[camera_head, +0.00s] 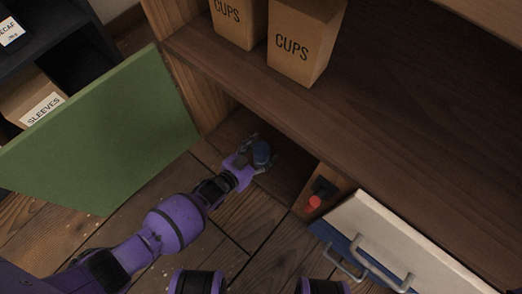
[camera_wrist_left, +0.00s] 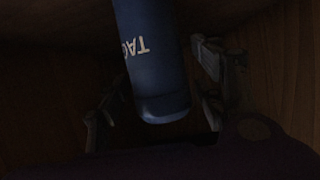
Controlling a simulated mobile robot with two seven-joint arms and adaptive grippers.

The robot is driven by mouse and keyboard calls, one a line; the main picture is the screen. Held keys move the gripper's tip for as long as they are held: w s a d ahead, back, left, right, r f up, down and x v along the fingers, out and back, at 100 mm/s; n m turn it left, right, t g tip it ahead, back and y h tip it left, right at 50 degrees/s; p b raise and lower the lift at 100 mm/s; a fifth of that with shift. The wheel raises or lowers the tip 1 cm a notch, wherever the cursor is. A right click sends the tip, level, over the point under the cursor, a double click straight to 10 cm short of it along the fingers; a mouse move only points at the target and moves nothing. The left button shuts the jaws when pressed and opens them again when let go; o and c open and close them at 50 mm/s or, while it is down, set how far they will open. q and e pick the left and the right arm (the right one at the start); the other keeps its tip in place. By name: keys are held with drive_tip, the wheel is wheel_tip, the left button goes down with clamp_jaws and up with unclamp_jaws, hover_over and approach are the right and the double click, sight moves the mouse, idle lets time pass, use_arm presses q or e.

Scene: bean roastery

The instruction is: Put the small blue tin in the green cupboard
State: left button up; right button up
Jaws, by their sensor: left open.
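The small blue tin (camera_head: 261,152) is inside the low compartment of the cupboard, just past its front edge. Its side with pale letters, partly cut off, shows in the left wrist view (camera_wrist_left: 153,60). The cupboard's green door (camera_head: 110,130) stands swung open to the left. My left gripper (camera_head: 258,153) reaches into the opening with its fingers open on either side of the tin. In the left wrist view the tin sits between the spread fingers (camera_wrist_left: 155,98). Whether the tin rests on the cupboard floor is too dark to tell. My right gripper is not in view.
Two cardboard boxes marked CUPS (camera_head: 300,45) stand on the shelf above. A dark object with a red part (camera_head: 314,203) is at the opening's right side. A white and blue front with grey handles (camera_head: 400,245) juts out at lower right. A SLEEVES box (camera_head: 30,100) is behind the door.

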use_arm(q)
drive_tip(key=shift+r, duration=0.15)
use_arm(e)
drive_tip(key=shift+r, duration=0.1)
use_arm(q)
drive_tip(key=p+v, duration=0.5)
drive_tip(key=v, duration=0.7)
drive_tip(key=shift+p, duration=0.3)
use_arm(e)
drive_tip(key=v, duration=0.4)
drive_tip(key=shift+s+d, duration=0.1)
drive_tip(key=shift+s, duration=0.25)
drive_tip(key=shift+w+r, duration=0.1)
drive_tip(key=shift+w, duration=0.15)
